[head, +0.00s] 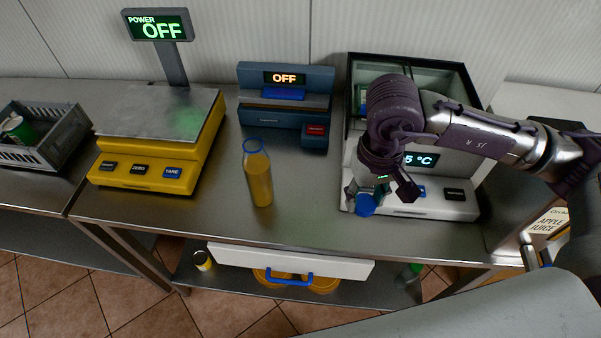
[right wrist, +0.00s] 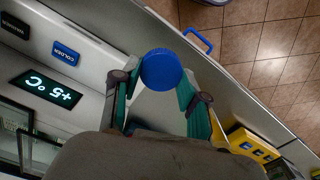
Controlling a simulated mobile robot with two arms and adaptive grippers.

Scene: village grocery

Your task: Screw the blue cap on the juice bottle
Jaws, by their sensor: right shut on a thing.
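The juice bottle (head: 259,178) stands upright on the steel counter, left of centre in the head view. It holds orange juice and has a blue ring at its open-looking neck. My right gripper (head: 378,193) is shut on the blue cap (head: 366,205), in front of the white chiller and well to the right of the bottle. In the right wrist view the cap (right wrist: 162,70) sits between the two green-padded fingertips, its round blue face in sight. The cap and bottle are apart. My left gripper is not in view.
The yellow scale (head: 143,172) stands left of the bottle, and a dark blue device (head: 284,107) reading OFF stands behind it. The chiller (head: 435,207) is close behind the right gripper. A grey crate (head: 62,138) is at far left. The counter between bottle and cap is clear.

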